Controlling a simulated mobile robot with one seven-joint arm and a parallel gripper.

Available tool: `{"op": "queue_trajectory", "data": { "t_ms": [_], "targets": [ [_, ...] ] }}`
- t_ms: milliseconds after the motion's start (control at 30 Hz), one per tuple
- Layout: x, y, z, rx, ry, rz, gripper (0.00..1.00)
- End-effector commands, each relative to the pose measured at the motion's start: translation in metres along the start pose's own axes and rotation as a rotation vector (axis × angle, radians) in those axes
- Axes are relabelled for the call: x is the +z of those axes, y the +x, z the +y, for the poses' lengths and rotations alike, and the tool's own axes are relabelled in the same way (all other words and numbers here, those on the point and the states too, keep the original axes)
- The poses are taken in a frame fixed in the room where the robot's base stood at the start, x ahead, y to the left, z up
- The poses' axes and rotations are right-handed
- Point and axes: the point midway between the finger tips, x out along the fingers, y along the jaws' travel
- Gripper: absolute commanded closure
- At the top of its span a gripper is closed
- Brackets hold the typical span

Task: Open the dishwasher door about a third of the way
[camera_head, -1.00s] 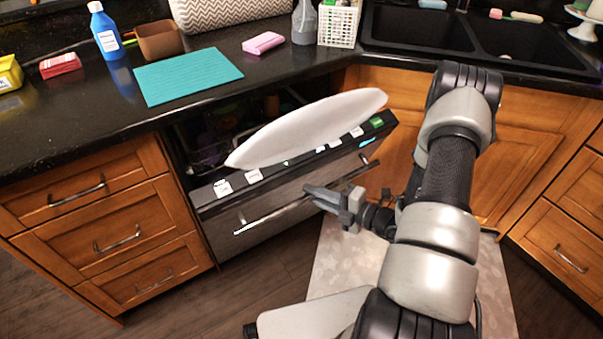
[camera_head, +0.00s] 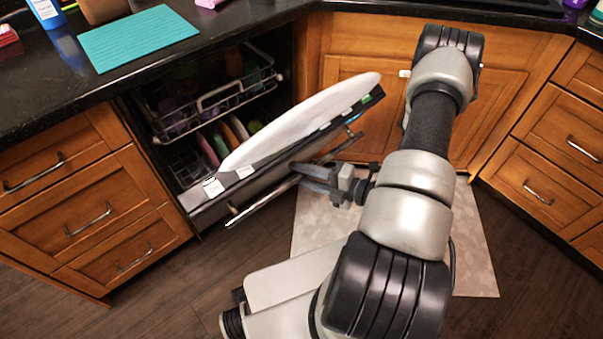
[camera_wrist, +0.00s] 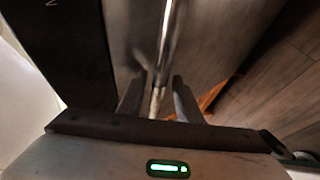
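The dishwasher door (camera_head: 212,207) is tilted outward, partly open, with its white inner face (camera_head: 300,122) and a dark top edge carrying labels showing. A metal bar handle (camera_head: 262,202) runs along its front. My gripper (camera_head: 308,177) is at the handle, right of its middle. In the wrist view the handle bar (camera_wrist: 168,45) runs between the two fingers of my gripper (camera_wrist: 158,88), which stand apart with a gap on each side. The fingertips are partly hidden against the door in the head view.
Inside the dishwasher, an upper rack (camera_head: 212,100) and several dishes show. Wooden drawers (camera_head: 85,205) stand left, and cabinets (camera_head: 545,150) right. A pale mat (camera_head: 470,240) lies on the floor beneath my arm. A teal mat (camera_head: 140,38) lies on the black counter.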

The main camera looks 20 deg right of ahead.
Motion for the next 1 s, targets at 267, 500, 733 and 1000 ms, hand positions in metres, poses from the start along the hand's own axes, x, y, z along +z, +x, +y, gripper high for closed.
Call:
{"op": "queue_trajectory", "data": {
  "t_ms": [267,500,733,1000],
  "targets": [
    [0.0,-0.003,0.004,0.007,-0.001,0.001,0.65],
    [0.001,-0.042,0.004,0.003,0.0,-0.004,0.65],
    [0.001,-0.099,0.003,0.001,0.0,-0.005,0.65],
    [0.001,-0.154,0.001,0.001,0.0,-0.003,0.65]
  ]
}}
